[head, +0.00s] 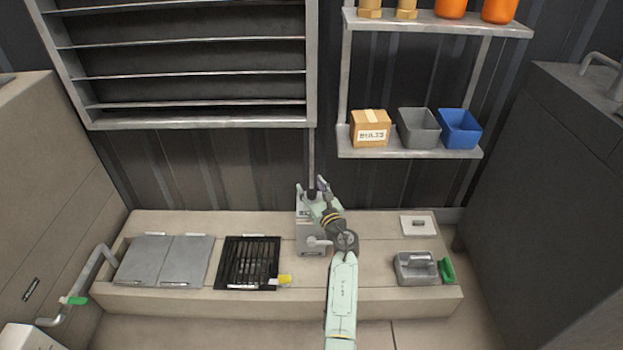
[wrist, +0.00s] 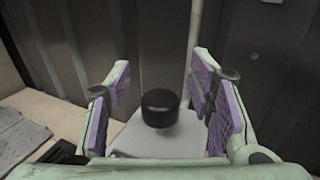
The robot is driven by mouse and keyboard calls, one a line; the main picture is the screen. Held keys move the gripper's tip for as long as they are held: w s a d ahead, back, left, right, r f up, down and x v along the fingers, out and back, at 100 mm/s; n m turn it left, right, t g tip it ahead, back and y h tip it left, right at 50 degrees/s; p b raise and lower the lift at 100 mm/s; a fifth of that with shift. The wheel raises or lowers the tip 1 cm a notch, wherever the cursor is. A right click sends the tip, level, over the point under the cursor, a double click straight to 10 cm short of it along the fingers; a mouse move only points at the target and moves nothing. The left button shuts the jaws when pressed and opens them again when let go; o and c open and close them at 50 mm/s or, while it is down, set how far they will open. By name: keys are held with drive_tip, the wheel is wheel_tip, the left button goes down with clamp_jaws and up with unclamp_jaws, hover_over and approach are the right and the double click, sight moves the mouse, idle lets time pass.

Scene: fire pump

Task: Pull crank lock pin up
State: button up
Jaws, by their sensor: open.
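The crank lock pin shows in the wrist view as a black round knob (wrist: 160,107) on top of a light grey housing (wrist: 150,137). My gripper (wrist: 160,100) is open, with its purple-padded fingers on either side of the knob and gaps on both sides. In the head view my gripper (head: 317,189) is at the top of the grey crank box (head: 308,238), and it largely hides the knob there. A grey crank handle (head: 318,243) is on the front of the box. The pin's stem is not visible.
The box stands on a long beige bench (head: 210,298). A black grate (head: 250,262) with a yellow tag lies left of it, and grey lids (head: 165,258) further left. A grey caddy (head: 415,268) is to the right. A vertical pipe (head: 312,160) rises behind the box.

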sight(311, 192)
wheel_tip(311, 192, up, 8)
drive_tip(key=shift+r, duration=0.15)
drive_tip(key=shift+a+r, duration=0.1)
idle(0.4)
